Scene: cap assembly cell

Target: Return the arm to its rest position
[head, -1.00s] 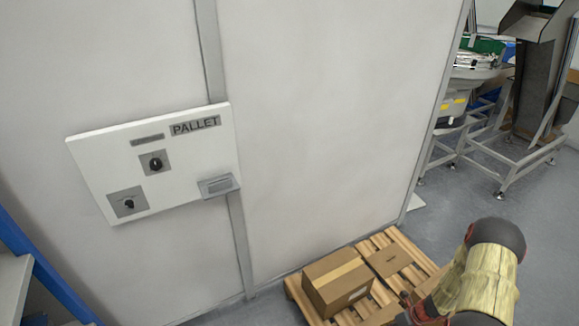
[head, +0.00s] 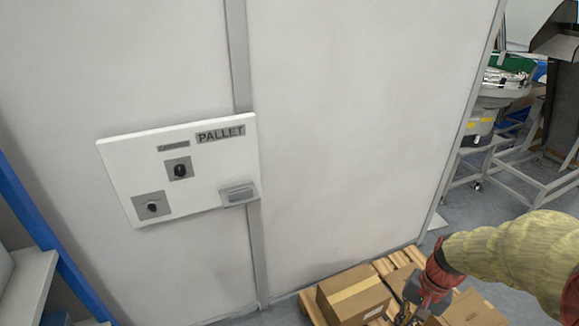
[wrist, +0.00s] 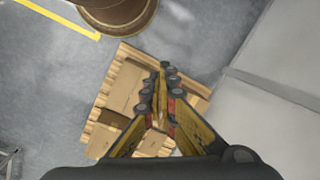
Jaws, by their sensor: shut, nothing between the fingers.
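My gripper (wrist: 163,72) points down over the wooden pallet in the wrist view, its two yellow fingers drawn together at the tips with nothing between them. In the head view my gripper (head: 408,316) is at the bottom edge, partly cut off, beside a cardboard box. My arm, in a pale yellow cover with red and dark joints, reaches in from the right edge.
A wooden pallet (head: 308,303) with several cardboard boxes (head: 352,297) lies below my gripper. A white wall carries a panel marked PALLET (head: 180,168). A blue-framed shelf (head: 30,215) stands at left. Machinery (head: 490,105) stands at back right. Grey floor is open beside the pallet.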

